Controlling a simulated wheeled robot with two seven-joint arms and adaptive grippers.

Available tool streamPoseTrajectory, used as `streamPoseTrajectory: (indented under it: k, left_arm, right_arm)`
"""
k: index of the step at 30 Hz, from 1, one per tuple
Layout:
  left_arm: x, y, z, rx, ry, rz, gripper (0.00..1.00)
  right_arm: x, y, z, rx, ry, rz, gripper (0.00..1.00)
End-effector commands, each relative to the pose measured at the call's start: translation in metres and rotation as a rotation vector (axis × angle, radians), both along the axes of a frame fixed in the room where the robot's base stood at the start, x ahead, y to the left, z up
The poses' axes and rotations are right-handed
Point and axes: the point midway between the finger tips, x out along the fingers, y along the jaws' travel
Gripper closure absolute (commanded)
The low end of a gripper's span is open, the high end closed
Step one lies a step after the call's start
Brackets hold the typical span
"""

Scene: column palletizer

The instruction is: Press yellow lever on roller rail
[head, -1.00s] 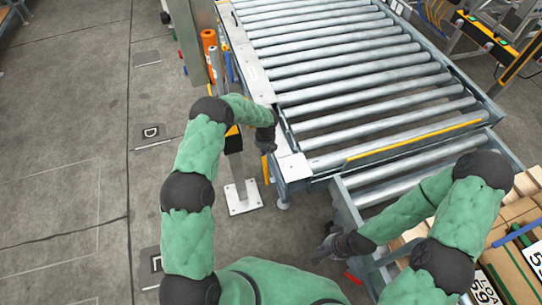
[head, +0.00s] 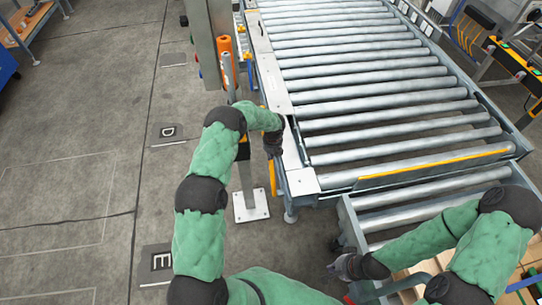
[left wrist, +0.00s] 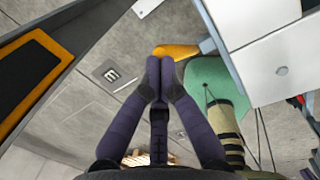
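The yellow lever (head: 272,178) hangs at the left side of the roller rail (head: 301,183), near its front corner. My left gripper (head: 274,150) is just above the lever in the head view. In the left wrist view, the fingers of my left gripper (left wrist: 160,68) are together with nothing seen between them. The yellow lever (left wrist: 177,51) shows right at their tips; I cannot tell whether they touch. My right gripper (head: 340,266) is low beside the shorter front roller section; its fingers are too dark and small to judge.
A grey post (head: 246,190) on a white floor plate stands left of the rail. A tall grey column (head: 207,40) and orange cylinder (head: 227,48) stand behind it. Boxes (head: 420,270) lie at the lower right. The floor at left is open.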

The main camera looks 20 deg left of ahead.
Motion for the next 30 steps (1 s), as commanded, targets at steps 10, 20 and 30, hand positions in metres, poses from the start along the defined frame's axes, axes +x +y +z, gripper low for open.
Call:
streamPoseTrajectory:
  k: [10, 20, 30]
  left_arm:
    - [0.0, -0.003, 0.029, 0.0, -0.002, 0.001, 1.0]
    - [-0.002, -0.009, 0.092, 0.001, -0.002, -0.001, 1.0]
    - [-0.004, -0.012, 0.119, 0.0, 0.0, 0.0, 1.0]
  right_arm:
    - [0.0, 0.0, 0.0, 0.0, 0.0, 0.0, 1.0]
    - [0.0, 0.0, 0.0, 0.0, 0.0, 0.0, 1.0]
    - [0.0, 0.0, 0.0, 0.0, 0.0, 0.0, 1.0]
